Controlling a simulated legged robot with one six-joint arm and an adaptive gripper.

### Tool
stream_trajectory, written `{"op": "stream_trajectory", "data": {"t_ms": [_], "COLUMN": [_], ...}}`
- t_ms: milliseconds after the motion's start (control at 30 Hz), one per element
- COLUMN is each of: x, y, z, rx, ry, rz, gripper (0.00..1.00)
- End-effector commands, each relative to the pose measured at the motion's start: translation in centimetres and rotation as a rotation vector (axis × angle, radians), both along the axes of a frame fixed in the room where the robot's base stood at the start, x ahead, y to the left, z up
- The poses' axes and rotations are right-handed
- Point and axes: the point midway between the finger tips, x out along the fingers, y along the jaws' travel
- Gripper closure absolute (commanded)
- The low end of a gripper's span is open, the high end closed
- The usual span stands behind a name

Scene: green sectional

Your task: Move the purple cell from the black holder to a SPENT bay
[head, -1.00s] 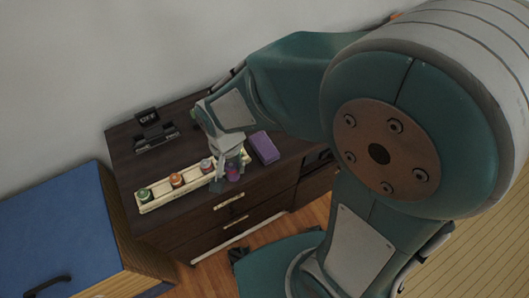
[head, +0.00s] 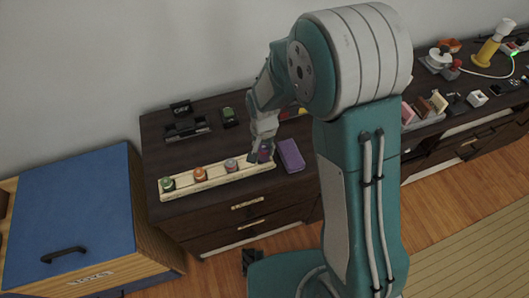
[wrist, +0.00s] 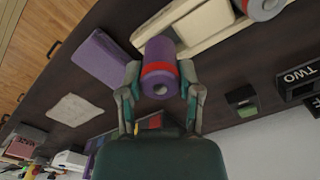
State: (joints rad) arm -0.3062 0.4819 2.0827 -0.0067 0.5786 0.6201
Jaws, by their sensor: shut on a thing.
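The purple cell (wrist: 158,52), with a red band, is between the fingers of my gripper (wrist: 160,80) in the wrist view. The gripper is shut on it. In the head view the cell (head: 266,154) shows at the right end of a long cream rack (head: 215,179), beside my gripper (head: 259,152). I cannot tell whether it touches the rack. Several other cells stand in the rack, including a green-topped one (head: 168,184) and an orange one (head: 200,174). A black holder (head: 187,128) with a small sign stands behind. I cannot make out any SPENT marking.
A purple block (head: 290,155) lies just right of the rack. A small black-and-green item (head: 229,116) sits at the back of the dark dresser (head: 225,208). A blue-topped box (head: 70,215) stands left. A cluttered surface extends to the right. The dresser's front edge is near the rack.

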Motion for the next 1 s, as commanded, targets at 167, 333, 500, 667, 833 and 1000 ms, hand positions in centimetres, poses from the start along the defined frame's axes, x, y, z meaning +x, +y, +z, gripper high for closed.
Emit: {"op": "stream_trajectory", "data": {"t_ms": [167, 333, 500, 667, 833, 1000], "x": [0.8, 1.0, 1.0, 1.0, 1.0, 1.0], "y": [-0.1, -0.4, -0.4, -0.2, -0.2, -0.3], "z": [-1.0, -3.4, -4.3, -4.3, -4.2, -4.2], "rx": [0.002, 0.003, 0.003, 0.001, 0.002, 0.003], "ry": [-0.002, 0.003, 0.001, 0.000, -0.001, -0.001], "rz": [0.001, 0.001, 0.001, 0.001, 0.001, 0.001], "gripper": [1.00, 1.00, 1.00, 0.28, 0.20, 0.20]}}
